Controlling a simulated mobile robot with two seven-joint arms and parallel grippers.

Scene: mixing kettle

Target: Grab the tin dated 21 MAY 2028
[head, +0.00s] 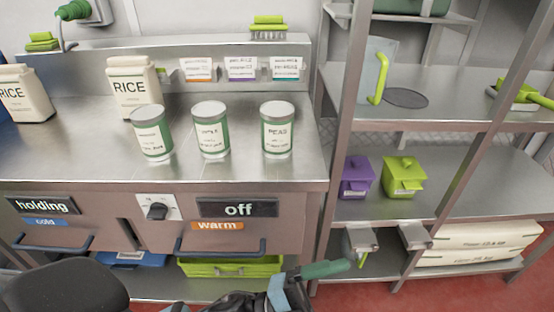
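Three tins with white tops and green-and-white labels stand upright in a row on the steel counter (60,150). The left tin (152,134) is in front of a rice bag, the middle tin (211,131) is apart from it, and the right tin (278,130) reads like PEAS. The small print is too small to read, so I cannot tell which tin carries 21 MAY 2028. Neither gripper's fingertips can be made out. A dark rounded shape at the bottom left looks like part of my own body. Nothing is holding the tins.
Two rice bags (134,88) (24,94) stand behind and left of the tins. A steel rack (450,95) on the right holds purple (357,177) and green (404,178) containers. The counter before the tins is clear.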

